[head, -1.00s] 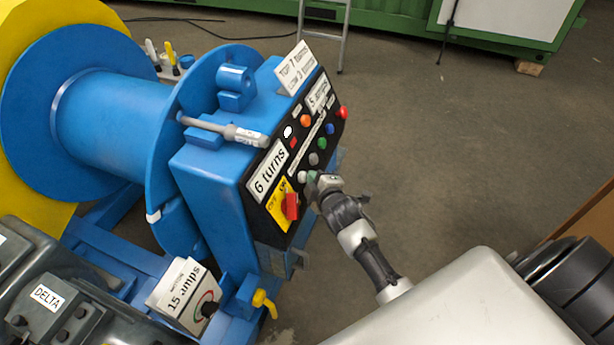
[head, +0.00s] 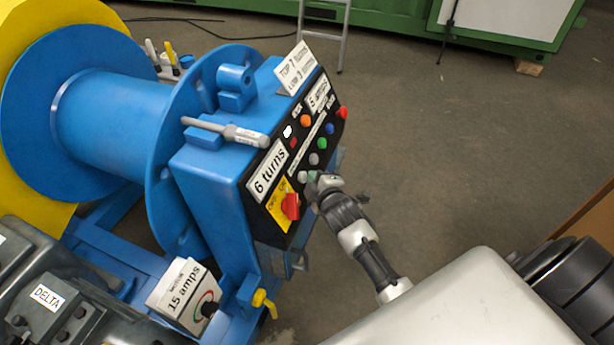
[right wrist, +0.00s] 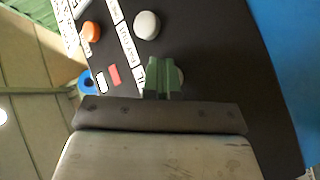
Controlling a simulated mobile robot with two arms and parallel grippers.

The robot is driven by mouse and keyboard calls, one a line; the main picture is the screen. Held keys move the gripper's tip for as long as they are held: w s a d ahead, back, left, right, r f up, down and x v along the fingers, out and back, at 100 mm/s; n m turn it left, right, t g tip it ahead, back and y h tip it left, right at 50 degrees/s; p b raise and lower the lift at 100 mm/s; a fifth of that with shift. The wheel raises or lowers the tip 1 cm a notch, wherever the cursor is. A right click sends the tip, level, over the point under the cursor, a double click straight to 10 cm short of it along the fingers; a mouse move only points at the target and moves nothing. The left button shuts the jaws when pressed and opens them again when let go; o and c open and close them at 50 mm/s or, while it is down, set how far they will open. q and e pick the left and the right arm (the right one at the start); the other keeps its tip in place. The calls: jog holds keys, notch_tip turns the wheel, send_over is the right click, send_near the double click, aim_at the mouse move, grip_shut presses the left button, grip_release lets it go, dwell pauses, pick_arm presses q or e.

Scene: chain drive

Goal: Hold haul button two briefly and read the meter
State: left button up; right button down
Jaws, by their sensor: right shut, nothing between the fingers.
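The black control panel (head: 271,236) is on a blue cabinet. It carries red, blue, green and grey round buttons in a slanting row, whose small labels I cannot read. My right gripper (head: 311,180) is shut and empty, its tips at the panel by the pale lower button (head: 303,176). In the right wrist view the green fingertips (right wrist: 162,79) partly cover a pale button (right wrist: 179,77); whether it is pressed in I cannot tell. A card on the panel (head: 318,96) reads 5 amps. A white meter card (head: 184,298) lower down reads 15 amps. My left gripper is out of view.
A red selector switch (head: 291,207) on a yellow plate is just below the tips. A "6 turns" card (head: 267,171) is on the panel. The blue drum (head: 112,112) stands left. A grey-handled tool (head: 237,133) lies on the cabinet.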

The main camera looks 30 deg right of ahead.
dwell(0.5)
jog(key=shift+s+d+r+p, duration=0.4)
jog(key=shift+s+d+p, duration=0.2)
jog(key=shift+p, duration=0.25)
jog(key=s+d+r+p, duration=0.1)
jog(key=p, duration=0.1)
jog(key=s+d+r+p, duration=0.1)
jog(key=s+p, duration=0.1)
jog(key=shift+s+d+r, duration=0.1)
jog(key=shift+s+d, duration=0.15)
jog(key=shift+d, duration=0.15)
